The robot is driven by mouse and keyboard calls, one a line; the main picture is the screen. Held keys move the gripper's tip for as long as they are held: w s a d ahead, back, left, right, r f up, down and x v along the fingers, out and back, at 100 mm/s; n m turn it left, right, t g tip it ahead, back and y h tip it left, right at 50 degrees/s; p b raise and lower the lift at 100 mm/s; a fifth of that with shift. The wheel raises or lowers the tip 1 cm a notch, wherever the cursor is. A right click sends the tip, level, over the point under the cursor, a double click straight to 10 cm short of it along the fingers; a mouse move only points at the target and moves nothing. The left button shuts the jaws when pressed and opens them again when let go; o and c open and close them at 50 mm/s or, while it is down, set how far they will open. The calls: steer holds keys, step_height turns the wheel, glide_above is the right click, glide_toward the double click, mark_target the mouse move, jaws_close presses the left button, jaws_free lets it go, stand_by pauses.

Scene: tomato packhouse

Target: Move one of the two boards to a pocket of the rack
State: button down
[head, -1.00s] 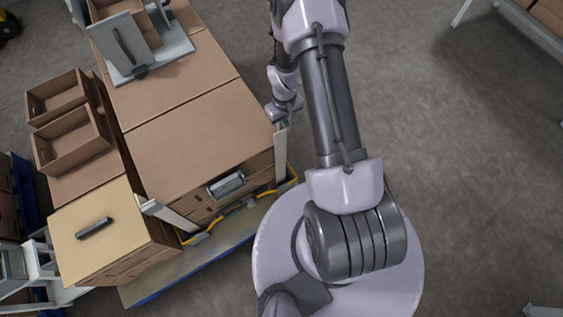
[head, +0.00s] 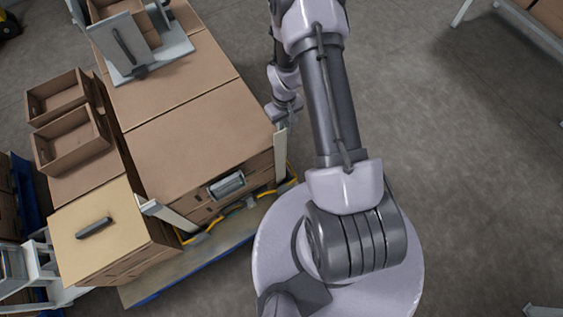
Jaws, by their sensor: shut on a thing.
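A pale, narrow board (head: 281,146) stands upright at the right corner of the carton stack. My gripper (head: 284,119) is at the top end of this board and is shut on it; the fingertips are small and partly hidden by my wrist. A second pale board (head: 171,216) is at the stack's near left corner, tilted in the picture, away from my gripper. A white frame (head: 38,262) with grey slats is at the lower left edge; I cannot tell if it is the rack, and no pockets are clear.
Large cartons (head: 195,135) fill the pallet left of my arm. A grey bracket (head: 140,62) and small open boxes (head: 72,140) sit on top. A yellow strap (head: 268,194) lies along the base. The floor (head: 470,170) at right is clear.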

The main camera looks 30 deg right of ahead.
steer(key=shift+s+d+r, duration=0.15)
steer(key=shift+d+r, duration=0.05)
stand_by(0.6)
step_height(320, 180, up, 15)
steer(key=p, duration=1)
steer(key=shift+f, duration=0.2)
stand_by(0.3)
steer(key=s+d+r, duration=0.1)
steer(key=s+d, duration=0.6)
steer(key=shift+d, duration=0.35)
steer(key=shift+s, duration=0.15)
